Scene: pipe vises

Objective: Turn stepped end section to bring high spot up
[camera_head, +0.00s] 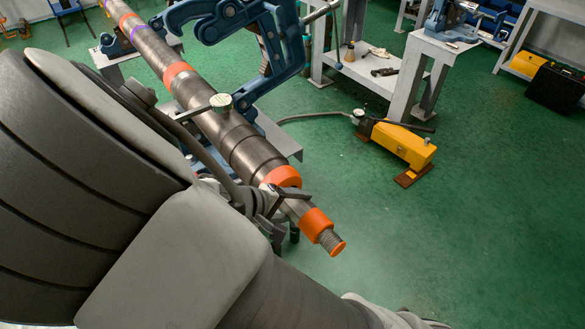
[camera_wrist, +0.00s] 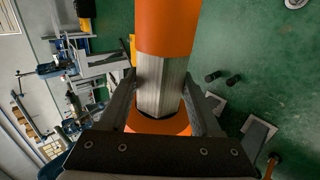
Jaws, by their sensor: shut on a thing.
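The stepped pipe (camera_head: 236,142) runs from the upper left to the middle of the head view, with orange bands on it. Its narrow end section (camera_head: 296,207) lies between two orange bands and ends in a threaded tip with an orange cap. My gripper (camera_head: 277,203) is shut on this end section, partly hidden by my arm. In the wrist view the end section (camera_wrist: 160,84) is a bare metal length between my fingers (camera_wrist: 160,100), with an orange band on either side. A round dial gauge (camera_head: 221,103) sits at the pipe's middle. A blue pipe vise (camera_head: 258,80) stands around the pipe.
A yellow hydraulic pump (camera_head: 402,143) stands on the green floor at the right, with a hose leading towards the vise stand. Grey workbenches (camera_head: 402,82) stand behind it. A black and yellow toolbox (camera_head: 556,84) is at the far right. The floor beyond the pipe tip is clear.

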